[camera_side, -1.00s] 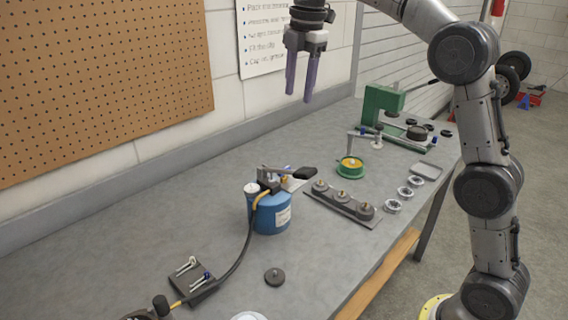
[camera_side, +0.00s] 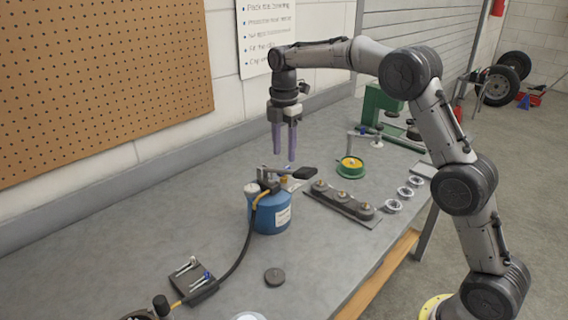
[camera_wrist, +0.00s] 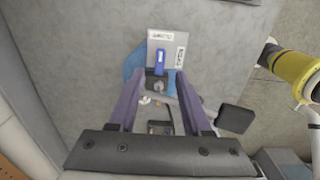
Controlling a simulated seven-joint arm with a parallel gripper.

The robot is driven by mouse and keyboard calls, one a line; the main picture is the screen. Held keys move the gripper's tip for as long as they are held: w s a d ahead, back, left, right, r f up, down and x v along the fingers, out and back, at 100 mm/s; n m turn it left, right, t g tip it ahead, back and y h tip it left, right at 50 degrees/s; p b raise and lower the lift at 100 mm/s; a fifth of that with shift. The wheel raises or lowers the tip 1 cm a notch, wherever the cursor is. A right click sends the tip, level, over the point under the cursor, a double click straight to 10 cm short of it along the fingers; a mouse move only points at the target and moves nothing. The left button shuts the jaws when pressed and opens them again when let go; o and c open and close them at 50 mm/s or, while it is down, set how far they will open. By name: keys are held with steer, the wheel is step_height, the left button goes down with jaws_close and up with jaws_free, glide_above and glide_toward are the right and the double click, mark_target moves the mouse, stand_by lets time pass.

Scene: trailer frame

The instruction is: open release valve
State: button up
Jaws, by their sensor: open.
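A blue pump canister (camera_side: 271,212) stands on the bench, with a metal lever ending in a black pad (camera_side: 299,172) across its top. In the wrist view, a small blue handle (camera_wrist: 159,57), which looks like the release valve, lies over a grey plate (camera_wrist: 174,40) with two white labels. The label text is too small to read surely. My gripper (camera_side: 284,158) points down just above and behind the canister top, its purple fingers apart and empty. In the wrist view the fingertips (camera_wrist: 160,88) flank the valve area. I cannot tell any contact.
A black hose (camera_side: 240,254) runs from the canister toward the front left. A block with several studs (camera_side: 342,204), several metal rings (camera_side: 393,206) and a green press (camera_side: 376,105) stand to the right.

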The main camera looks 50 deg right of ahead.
steer(key=shift+f, duration=2.3)
jaws_close()
